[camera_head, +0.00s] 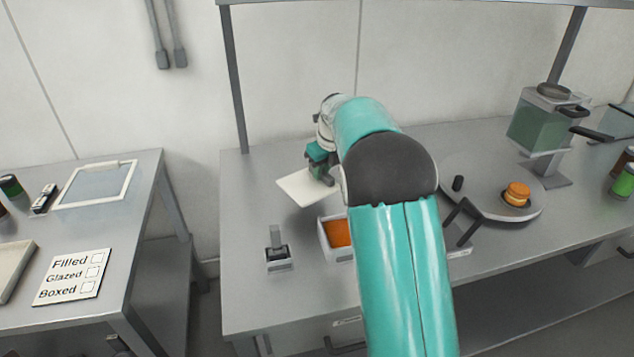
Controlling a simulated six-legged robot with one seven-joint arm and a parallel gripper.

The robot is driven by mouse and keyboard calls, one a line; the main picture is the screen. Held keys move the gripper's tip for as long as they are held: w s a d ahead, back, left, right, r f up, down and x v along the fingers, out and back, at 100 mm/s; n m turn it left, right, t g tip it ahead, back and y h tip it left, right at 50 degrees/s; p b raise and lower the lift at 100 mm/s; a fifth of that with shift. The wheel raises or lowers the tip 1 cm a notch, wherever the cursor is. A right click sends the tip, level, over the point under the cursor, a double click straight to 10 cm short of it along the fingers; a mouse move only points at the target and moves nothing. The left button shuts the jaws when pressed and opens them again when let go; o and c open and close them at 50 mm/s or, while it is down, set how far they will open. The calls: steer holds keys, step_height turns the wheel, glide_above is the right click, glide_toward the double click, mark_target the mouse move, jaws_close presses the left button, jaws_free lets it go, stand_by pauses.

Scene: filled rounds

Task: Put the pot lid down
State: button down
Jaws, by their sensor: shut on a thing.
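My gripper (323,178) is at the back left of the middle table, pointing down over a flat white square (299,188). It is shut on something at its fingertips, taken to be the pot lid. The lid cannot be made out apart from the dark fingers, and my arm hides the right side of this spot. Whether the held thing touches the white square cannot be told. An open white pot (323,236) with orange filling (337,233) stands in front of the gripper, partly behind my arm.
A small dark holder (278,257) with an upright grey piece stands left of the pot. A round grey plate (485,207) carries an orange filled round (517,194). A green-tinted dispenser (543,124) stands behind. The left table holds a checklist card (72,277). The table's front left is clear.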

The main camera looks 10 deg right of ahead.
mark_target(317, 182)
steer(key=w+f, duration=0.2)
steer(key=f, duration=0.1)
steer(key=shift+w+a+f, duration=0.15)
steer(key=shift+w+a, duration=0.2)
steer(key=shift+f, duration=1.45)
steer(key=shift+f, duration=0.2)
steer(key=c, duration=1.3)
jaws_free()
steer(key=shift+c, duration=0.2)
steer(key=shift+r, duration=0.1)
